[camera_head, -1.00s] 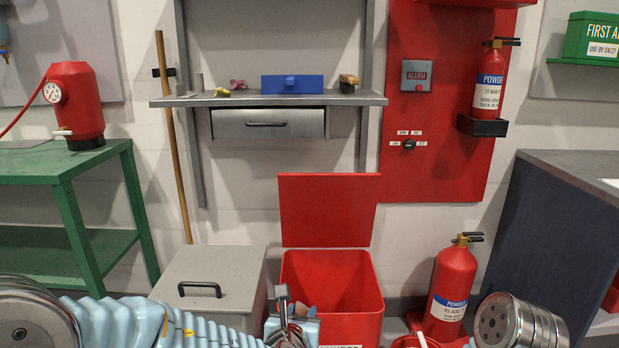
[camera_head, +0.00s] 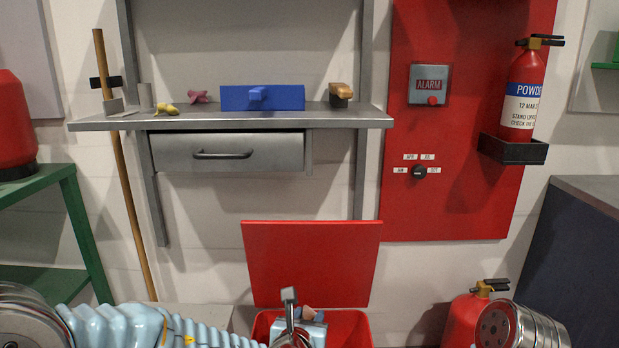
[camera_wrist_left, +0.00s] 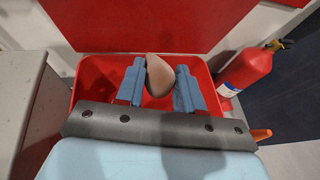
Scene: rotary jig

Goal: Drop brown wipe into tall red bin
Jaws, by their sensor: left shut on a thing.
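The brown wipe (camera_head: 309,313) is a small brownish piece in the jaws of my left gripper (camera_head: 303,318). In the left wrist view the wipe (camera_wrist_left: 158,75) sits between the two blue fingertips (camera_wrist_left: 160,88), which are shut on it. The tall red bin (camera_head: 358,328) is open, its red lid (camera_head: 312,264) raised at the back. In the head view the gripper overlaps the bin's mouth. The left wrist view shows the bin (camera_wrist_left: 92,72) around and beneath the fingers. The bin's lower part is out of the head view. My right gripper is out of view.
A grey box (camera_wrist_left: 20,105) stands left of the bin. A red extinguisher (camera_head: 467,320) stands to the right. Behind is a wall shelf (camera_head: 230,121) with a blue block (camera_head: 262,98) and a drawer (camera_head: 230,153). A wooden pole (camera_head: 127,200) leans at the left.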

